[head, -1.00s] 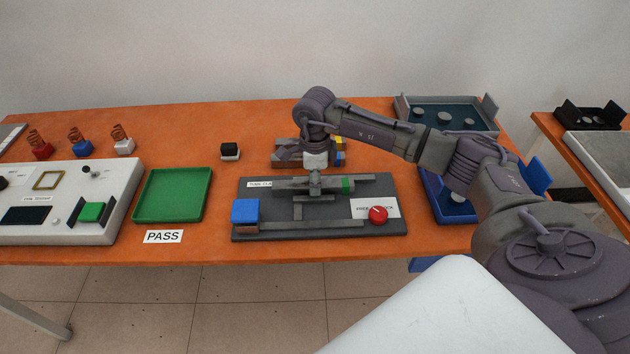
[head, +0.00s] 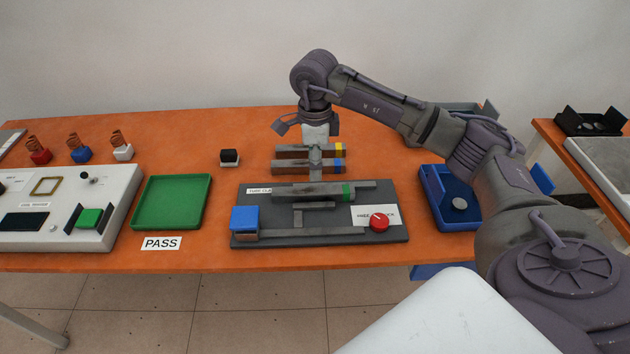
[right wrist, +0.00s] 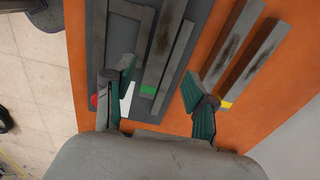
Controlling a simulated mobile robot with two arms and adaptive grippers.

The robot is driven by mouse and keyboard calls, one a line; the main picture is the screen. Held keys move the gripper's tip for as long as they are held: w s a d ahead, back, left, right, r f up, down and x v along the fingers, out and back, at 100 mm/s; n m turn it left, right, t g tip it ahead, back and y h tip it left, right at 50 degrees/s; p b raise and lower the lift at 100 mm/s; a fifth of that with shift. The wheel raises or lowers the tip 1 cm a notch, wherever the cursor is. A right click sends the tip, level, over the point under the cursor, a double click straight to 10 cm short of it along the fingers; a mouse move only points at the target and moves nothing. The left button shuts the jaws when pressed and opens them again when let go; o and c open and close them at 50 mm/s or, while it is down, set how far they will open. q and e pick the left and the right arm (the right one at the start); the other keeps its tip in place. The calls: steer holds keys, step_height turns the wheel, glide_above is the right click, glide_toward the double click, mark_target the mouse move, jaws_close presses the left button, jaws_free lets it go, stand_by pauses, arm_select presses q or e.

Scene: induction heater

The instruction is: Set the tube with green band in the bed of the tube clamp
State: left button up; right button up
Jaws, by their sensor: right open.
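The tube with green band (head: 300,193) is a dark grey square bar. It lies lengthwise on the tube clamp (head: 395,228), along the clamp's back bar, and I cannot tell how snugly it sits in the bed. In the right wrist view, the tube (right wrist: 158,62) lies between my spread fingers, apart from both. My right gripper (head: 315,165) is open and empty above and behind the tube, near the rack tubes. It also shows in the right wrist view (right wrist: 157,76). My left gripper is out of view.
A tube with yellow band (head: 290,150) and a tube with blue band (head: 290,167) lie behind the clamp. The clamp has a blue block (head: 245,219) and a red knob (head: 380,222). A green tray (head: 172,203) is left, a blue bin (head: 432,190) right.

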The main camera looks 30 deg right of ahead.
step_height(320, 180, up, 4)
steer(key=shift+f, duration=0.1)
stand_by(0.6)
